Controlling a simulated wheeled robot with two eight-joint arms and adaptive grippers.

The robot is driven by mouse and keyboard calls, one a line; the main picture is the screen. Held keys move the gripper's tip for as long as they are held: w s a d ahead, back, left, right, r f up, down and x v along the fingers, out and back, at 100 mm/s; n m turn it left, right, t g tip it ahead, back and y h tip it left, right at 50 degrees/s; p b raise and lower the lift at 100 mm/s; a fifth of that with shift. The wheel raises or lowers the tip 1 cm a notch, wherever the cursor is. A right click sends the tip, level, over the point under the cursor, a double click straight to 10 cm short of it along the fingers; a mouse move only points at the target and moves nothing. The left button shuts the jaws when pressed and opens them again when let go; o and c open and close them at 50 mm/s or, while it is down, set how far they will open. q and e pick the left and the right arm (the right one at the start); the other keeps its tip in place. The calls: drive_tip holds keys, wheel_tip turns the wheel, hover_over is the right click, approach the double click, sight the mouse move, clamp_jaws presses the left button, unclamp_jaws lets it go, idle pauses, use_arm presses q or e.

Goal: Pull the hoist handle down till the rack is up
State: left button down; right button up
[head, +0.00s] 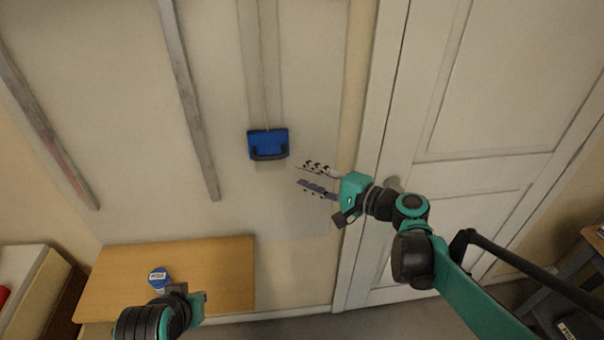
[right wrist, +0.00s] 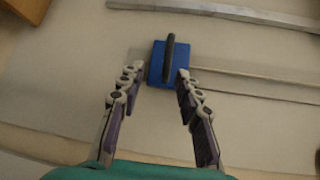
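The hoist handle is a blue block (head: 267,142) with a dark grip bar (head: 268,155) along its lower edge, on the pale wall below a vertical track (head: 263,60). My right gripper (head: 300,174) is open and empty, just right of and slightly below the handle in the head view. In the right wrist view the blue block (right wrist: 161,62) and its dark bar (right wrist: 168,58) lie ahead, between and just beyond the two open fingertips (right wrist: 157,72). I see no contact. Of my left arm only the wrist part shows at the bottom; its fingers are not clear. The rack is not clearly visible.
Two grey rails (head: 188,100) run down the wall left of the handle. A wooden bench (head: 215,270) with a blue-lidded can (head: 158,277) stands at the lower left. A panelled white door (head: 480,120) is on the right. The wall below the handle is clear.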

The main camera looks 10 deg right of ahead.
sight(271, 159)
drive_tip(key=shift+a, duration=0.1)
drive_tip(key=x, duration=0.3)
drive_tip(key=r+p+x, duration=0.1)
drive_tip(key=x, duration=0.7)
drive_tip(key=shift+w+a+r, duration=0.1)
drive_tip(key=shift+a+r, duration=0.05)
drive_tip(key=shift+a, duration=0.15)
drive_tip(key=shift+w+a, duration=0.35)
clamp_jaws()
